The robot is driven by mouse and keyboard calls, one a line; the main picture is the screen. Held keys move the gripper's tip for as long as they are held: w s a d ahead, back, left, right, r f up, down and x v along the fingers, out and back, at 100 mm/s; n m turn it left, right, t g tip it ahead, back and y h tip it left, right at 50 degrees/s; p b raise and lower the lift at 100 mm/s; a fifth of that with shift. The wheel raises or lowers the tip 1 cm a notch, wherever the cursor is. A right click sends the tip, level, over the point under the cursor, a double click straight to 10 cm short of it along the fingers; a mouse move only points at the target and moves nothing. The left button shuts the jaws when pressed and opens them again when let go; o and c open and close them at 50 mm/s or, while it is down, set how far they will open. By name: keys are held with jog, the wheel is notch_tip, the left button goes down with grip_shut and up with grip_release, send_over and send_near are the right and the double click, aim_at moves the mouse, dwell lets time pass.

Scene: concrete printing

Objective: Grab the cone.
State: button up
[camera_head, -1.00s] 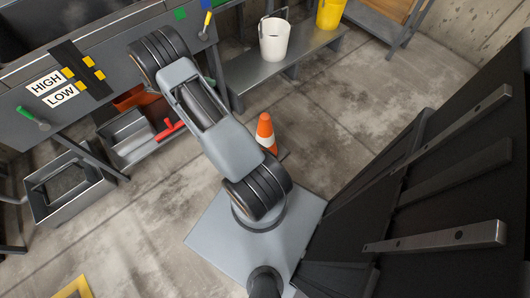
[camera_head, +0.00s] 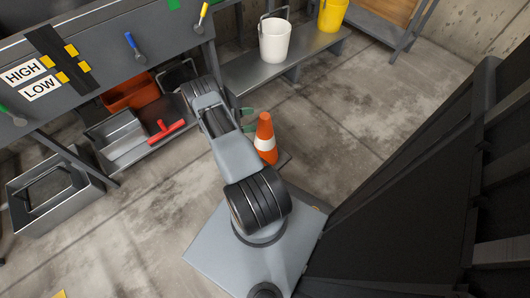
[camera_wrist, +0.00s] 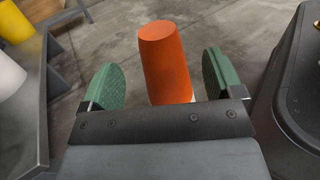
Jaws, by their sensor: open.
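The orange cone (camera_head: 265,136) with a white band stands upright on the concrete floor, just right of my arm in the head view. In the wrist view the cone (camera_wrist: 166,62) rises between the two green finger pads of my gripper (camera_wrist: 160,82). The pads are apart, with a gap on each side of the cone, and neither visibly touches it. The cone's lower part is hidden behind the gripper's dark palm.
A low metal bench (camera_head: 258,72) with a white bucket (camera_head: 274,42) and a yellow bucket (camera_head: 331,15) stands behind the cone. Grey trays, an orange bin (camera_head: 130,92) and a red-handled tool (camera_head: 166,130) are at left. Open floor (camera_head: 370,95) lies to the right.

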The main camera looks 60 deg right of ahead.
aim_at(265, 118)
jog(key=shift+b+x, duration=0.85)
jog(key=shift+x, duration=2.4)
jog(key=shift+f, duration=0.1)
jog(key=shift+c, duration=0.4)
grip_shut()
